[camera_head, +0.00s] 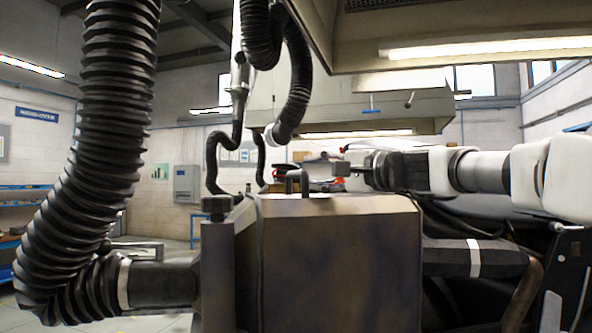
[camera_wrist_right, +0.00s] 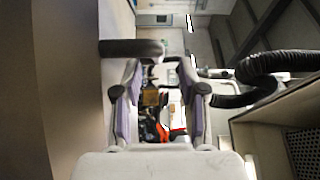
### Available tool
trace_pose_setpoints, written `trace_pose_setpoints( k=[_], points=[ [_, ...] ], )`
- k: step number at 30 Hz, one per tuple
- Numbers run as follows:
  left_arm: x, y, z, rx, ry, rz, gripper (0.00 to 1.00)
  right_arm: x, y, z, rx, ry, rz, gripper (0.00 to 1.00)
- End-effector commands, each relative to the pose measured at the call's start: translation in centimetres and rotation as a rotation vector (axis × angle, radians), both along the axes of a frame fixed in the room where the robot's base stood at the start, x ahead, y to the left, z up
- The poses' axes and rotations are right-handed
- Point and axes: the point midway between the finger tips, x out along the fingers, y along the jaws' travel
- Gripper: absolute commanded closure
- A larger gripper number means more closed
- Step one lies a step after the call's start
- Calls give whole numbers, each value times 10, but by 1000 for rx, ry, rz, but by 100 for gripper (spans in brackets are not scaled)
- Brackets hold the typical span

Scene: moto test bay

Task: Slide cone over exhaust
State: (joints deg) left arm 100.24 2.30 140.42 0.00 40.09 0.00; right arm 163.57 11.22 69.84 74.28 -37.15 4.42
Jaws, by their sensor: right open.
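My right gripper (camera_head: 358,166) reaches in from the right, above the brown metal box (camera_head: 340,265). In the right wrist view its two fingers (camera_wrist_right: 164,72) are spread, with nothing held between them. A dark bent handle (camera_head: 297,181) stands on top of the box, left of the gripper and apart from it in the head view. A dark rounded bar (camera_wrist_right: 131,48) beside the fingertips in the wrist view may be this handle. A pale hose end (camera_head: 280,133) hangs above the box; I cannot tell whether it is the cone. I cannot identify the exhaust. My left gripper is not in view.
A thick black corrugated hose (camera_head: 108,130) fills the left. More black hose (camera_head: 298,80) hangs overhead and shows in the wrist view (camera_wrist_right: 270,78). A lit hood (camera_head: 460,30) overhangs the right. A banded dark pipe (camera_head: 470,258) leaves the box's right side.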

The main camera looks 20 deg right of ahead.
Motion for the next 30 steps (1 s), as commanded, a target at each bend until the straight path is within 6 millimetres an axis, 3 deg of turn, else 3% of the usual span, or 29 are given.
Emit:
trace_pose_setpoints(
  k=[1, 7, 16, 17, 20, 30],
  points=[
    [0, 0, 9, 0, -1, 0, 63, 10, 6, 3, -1, 4, 0, 59],
    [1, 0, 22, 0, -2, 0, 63, 38, 24, 2, -1, 3, 0, 59],
    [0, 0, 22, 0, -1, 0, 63, 43, 28, 0, 2, 1, 0, 59],
    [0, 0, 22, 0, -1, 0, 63, 43, 28, 0, 2, 1, 0, 66],
    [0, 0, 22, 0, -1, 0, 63, 43, 28, 0, 0, 1, 0, 100],
    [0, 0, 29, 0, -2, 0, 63, 51, 27, 2, 1, 2, -3, 100]
  ],
)
